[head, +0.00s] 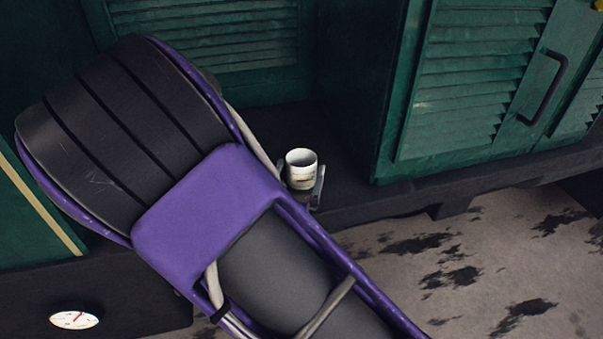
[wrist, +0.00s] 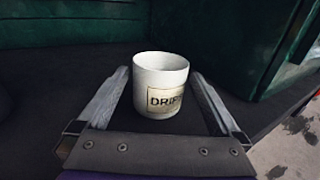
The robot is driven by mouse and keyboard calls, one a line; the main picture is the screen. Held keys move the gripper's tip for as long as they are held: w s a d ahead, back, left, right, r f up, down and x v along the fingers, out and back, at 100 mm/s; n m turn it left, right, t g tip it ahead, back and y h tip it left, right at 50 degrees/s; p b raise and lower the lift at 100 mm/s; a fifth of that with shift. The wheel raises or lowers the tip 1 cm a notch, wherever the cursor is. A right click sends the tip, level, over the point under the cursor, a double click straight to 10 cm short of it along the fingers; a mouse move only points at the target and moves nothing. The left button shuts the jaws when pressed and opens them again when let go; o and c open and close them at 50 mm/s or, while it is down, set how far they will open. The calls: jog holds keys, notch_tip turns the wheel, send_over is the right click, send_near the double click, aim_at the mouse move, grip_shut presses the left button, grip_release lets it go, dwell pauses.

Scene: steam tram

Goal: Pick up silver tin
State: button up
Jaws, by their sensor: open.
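The tin is a small, pale whitish-silver open-topped cylinder (wrist: 148,78) with a cream label whose visible letters read "DRIP". It stands upright on a dark ledge (wrist: 50,100) in the wrist view. My gripper (wrist: 161,85) is open, with one finger on each side of the tin. The fingers appear apart from its walls, though the right one is close. In the head view the tin (head: 301,168) shows just past my purple arm, with one finger of my gripper (head: 314,188) at its right side.
A green louvred cabinet (head: 470,85) with a dark handle (head: 543,88) stands to the right of the tin on the ledge. Green louvred panels (head: 215,35) rise behind. A round white gauge (head: 74,320) is at lower left. The stained floor (head: 450,260) is clear.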

aim_at(304, 156)
jog(key=shift+b+x, duration=0.35)
jog(key=shift+x, duration=2.65)
jog(key=c, duration=1.3)
jog(key=shift+r, duration=0.15)
